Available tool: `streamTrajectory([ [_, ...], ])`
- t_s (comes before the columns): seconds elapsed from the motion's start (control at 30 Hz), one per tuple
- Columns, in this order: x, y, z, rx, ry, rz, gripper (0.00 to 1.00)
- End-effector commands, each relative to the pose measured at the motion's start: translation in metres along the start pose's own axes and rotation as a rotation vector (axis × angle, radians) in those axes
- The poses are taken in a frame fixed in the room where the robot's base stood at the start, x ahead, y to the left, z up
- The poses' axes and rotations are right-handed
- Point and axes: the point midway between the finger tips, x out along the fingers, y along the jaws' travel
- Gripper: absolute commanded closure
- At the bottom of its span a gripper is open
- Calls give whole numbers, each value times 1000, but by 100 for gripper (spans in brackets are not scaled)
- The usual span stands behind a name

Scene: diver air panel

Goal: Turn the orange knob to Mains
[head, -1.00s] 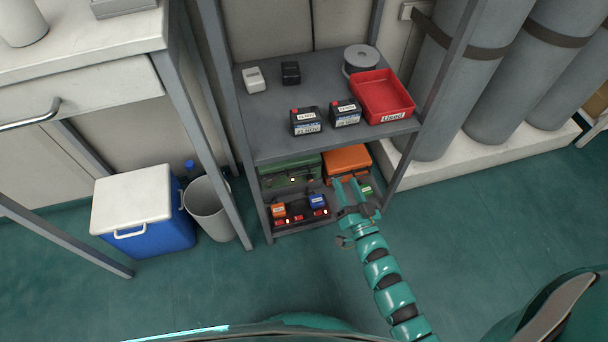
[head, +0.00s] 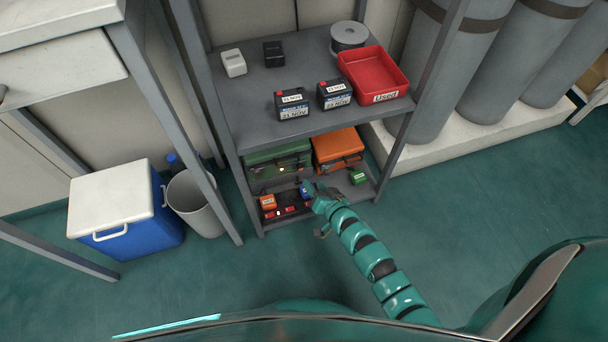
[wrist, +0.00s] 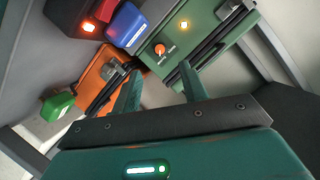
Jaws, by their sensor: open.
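The orange knob (wrist: 160,49) is on the front of the green case (wrist: 212,28), beside a lit yellow lamp (wrist: 184,24). Small white markings sit near the knob, too small to read, and I cannot tell its setting. My gripper (wrist: 160,78) is open and empty in the wrist view, its two fingers pointing toward the case front. The knob lies past the fingertips, roughly between them, and is not touched. In the head view my gripper (head: 312,191) is at the lower shelf, in front of the green case (head: 278,158); the knob is too small to make out there.
An orange case (head: 338,148) and a green block (head: 357,177) are to the right. The upper shelf (head: 250,125) overhangs the cases.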

Motion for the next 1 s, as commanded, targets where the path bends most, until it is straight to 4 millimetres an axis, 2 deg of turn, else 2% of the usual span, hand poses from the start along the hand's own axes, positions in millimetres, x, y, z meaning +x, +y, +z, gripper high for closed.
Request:
streamTrajectory([
  [0.03,11,2,1,0,3,-1,57],
  [0.3,54,0,0,1,5,-4,57],
  [0.5,74,1,1,1,2,-1,57],
  [0.7,82,-1,-1,1,3,-3,57],
  [0.93,82,-1,-1,1,2,-2,57],
  [0.97,82,-1,-1,1,2,-2,59],
  [1.0,82,-1,-1,1,2,-2,67],
])
